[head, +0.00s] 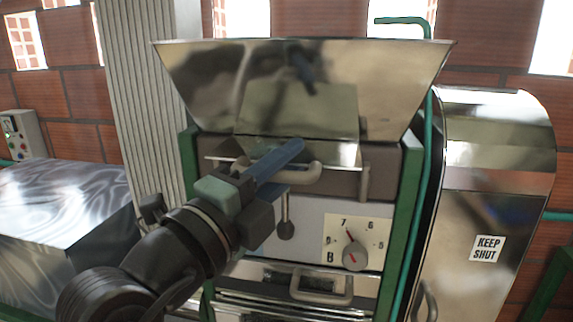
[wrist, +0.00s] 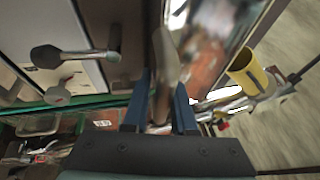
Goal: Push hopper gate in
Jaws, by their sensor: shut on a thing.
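The hopper gate (head: 335,153) is a flat shiny metal plate low on the front of the steel hopper (head: 400,85). Its pale bar handle (head: 308,174) runs across the front edge. My gripper (head: 292,152) reaches in from the lower left, with its blue fingers at the left part of the handle. In the wrist view, the handle (wrist: 166,62) lies between the two fingers of my gripper (wrist: 163,88), which are shut on it. My fingers hide part of the handle and of the plate in the head view.
Below the gate are a dark-knobbed lever (head: 286,228), a dial (head: 353,254) and a lower handle (head: 322,288). A rounded metal cover marked KEEP SHUT (head: 487,248) stands at right, beside a green pipe. A shiny metal box (head: 60,205) is at left.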

